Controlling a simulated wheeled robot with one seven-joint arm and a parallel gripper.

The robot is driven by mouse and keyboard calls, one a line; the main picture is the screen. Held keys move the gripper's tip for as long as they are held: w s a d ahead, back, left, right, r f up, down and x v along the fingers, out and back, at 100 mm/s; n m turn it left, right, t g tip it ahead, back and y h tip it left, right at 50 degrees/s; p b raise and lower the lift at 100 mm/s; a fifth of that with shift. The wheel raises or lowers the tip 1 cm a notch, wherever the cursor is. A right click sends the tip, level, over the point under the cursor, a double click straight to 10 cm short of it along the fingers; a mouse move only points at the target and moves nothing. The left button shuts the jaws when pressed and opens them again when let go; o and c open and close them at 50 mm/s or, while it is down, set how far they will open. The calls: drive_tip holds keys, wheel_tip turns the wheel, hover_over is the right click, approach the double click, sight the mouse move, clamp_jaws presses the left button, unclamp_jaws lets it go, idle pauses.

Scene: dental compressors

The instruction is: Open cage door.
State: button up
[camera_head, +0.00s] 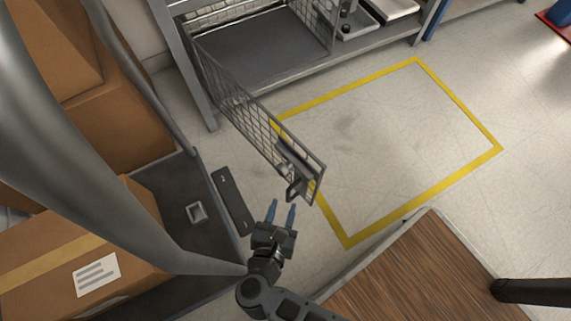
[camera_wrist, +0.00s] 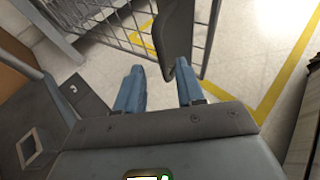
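The cage door (camera_head: 250,122) is a grey wire-mesh panel standing swung out from the cage (camera_head: 262,50) at the top. Its mesh also shows in the wrist view (camera_wrist: 138,33). A dark handle (camera_head: 294,187) sits near the door's free end. In the wrist view the handle (camera_wrist: 174,38) reaches down close to the right finger; whether they touch I cannot tell. My gripper (camera_head: 283,208) has blue fingers, spread apart with nothing seen between them, just below the handle in the head view. It shows in the wrist view too (camera_wrist: 159,84).
A yellow floor marking (camera_head: 425,200) borders clear floor right of the door. Cardboard boxes (camera_head: 70,235) stand at the left on a dark platform (camera_head: 165,190). A wooden top (camera_head: 410,275) lies at the lower right. Metal shelving (camera_head: 370,42) holds the cage.

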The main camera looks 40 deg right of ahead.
drive_tip(key=shift+v, duration=1.25)
